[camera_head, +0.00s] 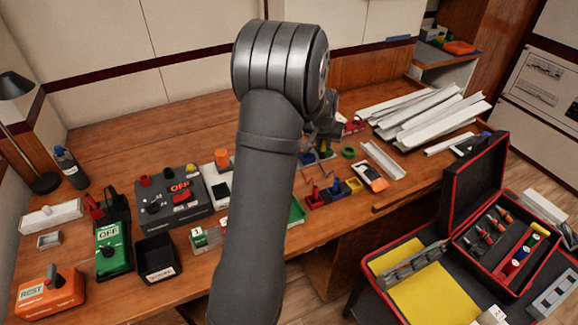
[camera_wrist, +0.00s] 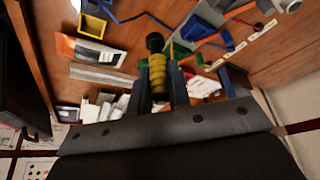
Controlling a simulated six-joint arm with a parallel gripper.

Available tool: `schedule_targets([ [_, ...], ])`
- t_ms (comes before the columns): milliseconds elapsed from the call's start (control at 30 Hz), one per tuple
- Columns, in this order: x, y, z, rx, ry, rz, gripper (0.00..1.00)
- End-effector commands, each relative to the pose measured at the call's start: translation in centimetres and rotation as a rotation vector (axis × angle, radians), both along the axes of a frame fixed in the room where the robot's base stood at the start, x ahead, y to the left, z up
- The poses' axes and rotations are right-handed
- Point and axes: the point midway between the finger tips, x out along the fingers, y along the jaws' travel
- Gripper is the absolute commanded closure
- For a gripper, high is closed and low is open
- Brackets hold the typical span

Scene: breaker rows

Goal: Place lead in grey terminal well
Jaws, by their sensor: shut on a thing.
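My gripper (camera_wrist: 159,88) is shut on a yellow ribbed piece with a black end (camera_wrist: 157,72), which looks like the lead's plug. The black end points away from my wrist, toward the bench. In the head view the fingertips and the held piece are hidden behind my arm. A small grey open box (camera_head: 48,240) stands at the far left of the bench. I cannot tell whether it is the grey terminal well. A yellow well (camera_head: 354,184) stands right of the blue and red ones; it also shows in the wrist view (camera_wrist: 92,26).
Pale channel strips (camera_head: 430,112) lie at the back right. An orange and white item (camera_head: 371,177) lies near the wells. A dark control box (camera_head: 172,196), a black bin (camera_head: 158,258) and a green tester (camera_head: 113,250) crowd the left.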

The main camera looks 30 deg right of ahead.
Motion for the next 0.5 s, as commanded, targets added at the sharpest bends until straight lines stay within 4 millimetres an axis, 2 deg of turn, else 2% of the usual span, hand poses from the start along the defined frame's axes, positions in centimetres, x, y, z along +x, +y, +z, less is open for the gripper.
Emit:
schedule_targets([
  [167, 1.9, 1.4, -0.2, -0.002, -0.003, 0.001, 1.0],
  [267, 3.3, 2.2, -1.1, -0.002, -0.001, 0.003, 1.0],
  [500, 8.1, 4.8, -4.5, -0.002, 0.0, 0.004, 1.0],
])
